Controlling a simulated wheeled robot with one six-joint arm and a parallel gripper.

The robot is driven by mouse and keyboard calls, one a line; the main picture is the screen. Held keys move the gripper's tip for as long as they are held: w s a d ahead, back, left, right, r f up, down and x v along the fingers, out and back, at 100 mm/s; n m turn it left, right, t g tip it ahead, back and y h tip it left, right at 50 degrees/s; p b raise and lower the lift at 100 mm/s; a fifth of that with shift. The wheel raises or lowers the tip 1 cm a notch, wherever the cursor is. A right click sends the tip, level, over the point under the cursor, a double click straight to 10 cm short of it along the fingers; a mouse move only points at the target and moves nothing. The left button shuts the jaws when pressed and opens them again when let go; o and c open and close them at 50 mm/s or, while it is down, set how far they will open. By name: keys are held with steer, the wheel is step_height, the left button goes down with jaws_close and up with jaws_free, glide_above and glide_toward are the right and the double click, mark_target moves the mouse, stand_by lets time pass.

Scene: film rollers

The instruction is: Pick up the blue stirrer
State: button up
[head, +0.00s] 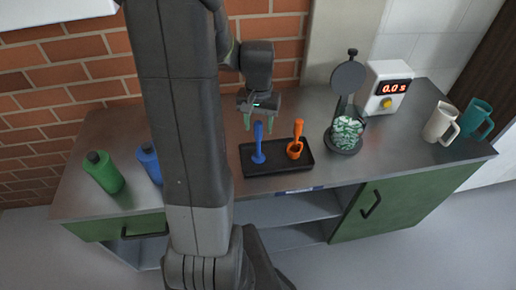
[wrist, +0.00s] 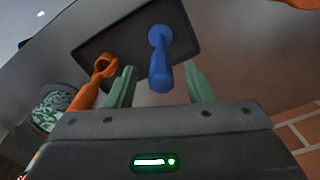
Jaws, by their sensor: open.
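The blue stirrer (head: 258,143) stands upright on the left half of a black tray (head: 278,172) on the counter. My gripper (head: 261,122) is open just behind and above the stirrer's handle in the head view. In the wrist view the blue stirrer (wrist: 160,62) lies between the two green fingers of my gripper (wrist: 157,88), with its handle end pointing toward the palm. I see a gap on either side of it, so the fingers do not appear to touch it.
An orange scoop (head: 297,142) stands on the tray's right half, close to one finger in the wrist view (wrist: 95,80). A holder with green-white pieces (head: 346,133), a timer (head: 388,88) and mugs (head: 440,122) stand right. Green (head: 104,172) and blue (head: 150,163) bottles stand left.

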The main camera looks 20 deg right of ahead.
mark_target(258, 134)
steer(key=shift+w+f+p, duration=0.2)
steer(key=shift+f+p, duration=0.2)
steer(key=shift+f, duration=2.15)
steer(key=c, duration=1)
steer(key=shift+r, duration=0.15)
